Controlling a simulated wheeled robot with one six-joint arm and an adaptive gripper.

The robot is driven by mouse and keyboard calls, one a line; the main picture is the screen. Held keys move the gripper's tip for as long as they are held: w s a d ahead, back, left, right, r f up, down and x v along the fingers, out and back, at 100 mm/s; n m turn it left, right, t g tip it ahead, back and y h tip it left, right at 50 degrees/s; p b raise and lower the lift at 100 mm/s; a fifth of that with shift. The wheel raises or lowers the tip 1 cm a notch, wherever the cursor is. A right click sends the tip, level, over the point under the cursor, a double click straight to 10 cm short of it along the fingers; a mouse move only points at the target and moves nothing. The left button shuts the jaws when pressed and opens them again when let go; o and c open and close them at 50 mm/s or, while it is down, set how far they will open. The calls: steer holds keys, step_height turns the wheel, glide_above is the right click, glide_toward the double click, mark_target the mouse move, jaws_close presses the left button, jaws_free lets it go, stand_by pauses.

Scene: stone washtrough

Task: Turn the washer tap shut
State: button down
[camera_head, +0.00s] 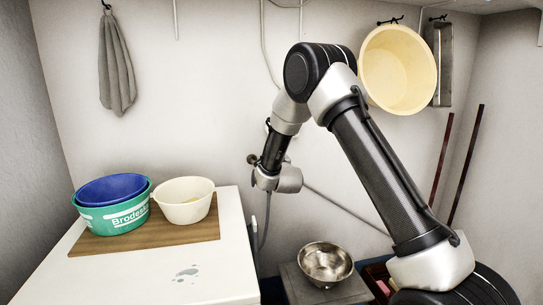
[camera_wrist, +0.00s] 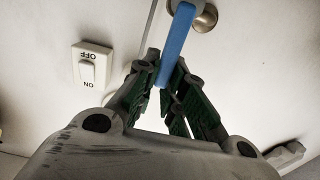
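The washer tap shows at the top of the wrist view as a round metal fitting (camera_wrist: 205,17) on the white wall, with a long blue lever (camera_wrist: 177,42) reaching down from it. My gripper (camera_wrist: 166,66) has its fingers drawn close together, one on each side of the lever near its free end. It looks shut on the lever; exact contact at the tips is hard to see. In the head view my wrist (camera_head: 288,179) is against the back wall, and it hides the gripper and most of the tap.
A white wall switch (camera_wrist: 93,68) is left of the gripper. A white-topped unit (camera_head: 190,262) with a wooden board (camera_head: 140,240) holds a green tub (camera_head: 113,217), a blue bowl (camera_head: 112,188) and a cream bowl (camera_head: 184,205). A metal bowl (camera_head: 326,265) and hanging yellow basin (camera_head: 397,70) are to the right.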

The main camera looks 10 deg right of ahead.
steer(key=shift+d, duration=0.1)
steer(key=d+f+m, duration=0.6)
steer(key=f+m, duration=0.1)
steer(key=m, duration=1.1)
steer(key=shift+d, duration=0.4)
steer(key=shift+f, duration=0.15)
stand_by(0.5)
steer(key=c, duration=1.5)
jaws_free()
steer(key=s, duration=1.2)
